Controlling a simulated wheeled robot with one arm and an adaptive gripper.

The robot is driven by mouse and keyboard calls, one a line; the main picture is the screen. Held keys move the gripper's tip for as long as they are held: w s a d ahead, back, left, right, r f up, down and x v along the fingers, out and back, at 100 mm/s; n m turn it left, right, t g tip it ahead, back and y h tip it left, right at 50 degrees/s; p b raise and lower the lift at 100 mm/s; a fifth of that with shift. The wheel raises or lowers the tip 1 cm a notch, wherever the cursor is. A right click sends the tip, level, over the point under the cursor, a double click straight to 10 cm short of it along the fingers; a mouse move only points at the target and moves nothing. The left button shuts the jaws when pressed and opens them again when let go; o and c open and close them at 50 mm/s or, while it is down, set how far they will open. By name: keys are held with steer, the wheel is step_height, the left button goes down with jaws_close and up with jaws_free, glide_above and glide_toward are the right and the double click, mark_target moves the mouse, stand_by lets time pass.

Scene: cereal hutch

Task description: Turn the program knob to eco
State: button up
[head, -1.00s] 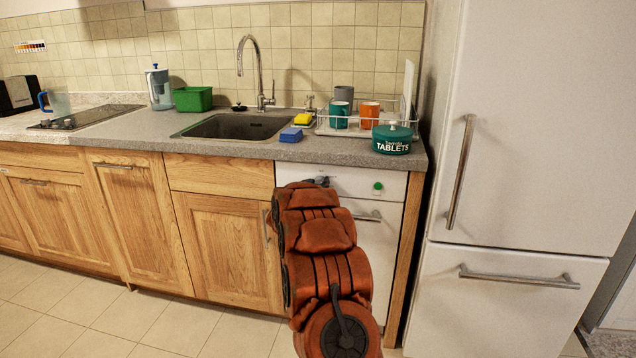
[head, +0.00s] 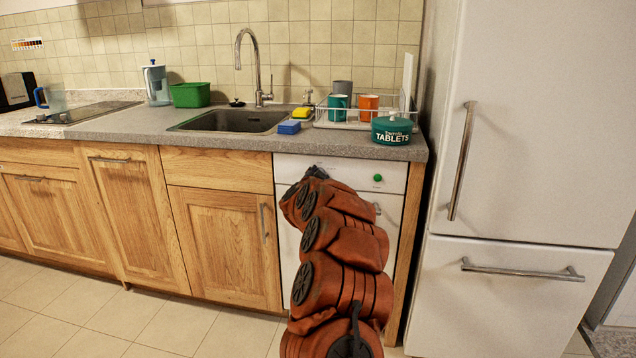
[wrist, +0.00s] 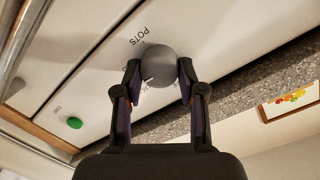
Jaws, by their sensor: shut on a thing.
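The program knob (wrist: 159,66) is a round grey dial on the white dishwasher front panel (head: 290,168). In the wrist view my gripper (wrist: 160,72) has its two fingers closed on either side of the knob. The word POTS shows on the panel beside it; the rest of the lettering is too small or hidden to read, so I cannot tell the setting. In the head view my orange-covered arm reaches up to the panel, and my gripper (head: 316,172) hides the knob there.
A green button (head: 377,178) sits on the panel to the right, and a metal door handle (wrist: 22,35) lies below the panel. The counter (head: 240,145) overhangs above, with a teal tablets tin (head: 392,131) on its edge. A tall white fridge (head: 530,130) stands at the right.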

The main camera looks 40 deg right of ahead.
steer(key=shift+m+t+b, duration=0.4)
steer(key=shift+m+b, duration=1.5)
steer(key=shift+m, duration=0.4)
steer(key=o, duration=1.1)
steer(key=shift+o, duration=0.2)
steer(key=shift+s, duration=0.1)
steer(key=v, duration=1.2)
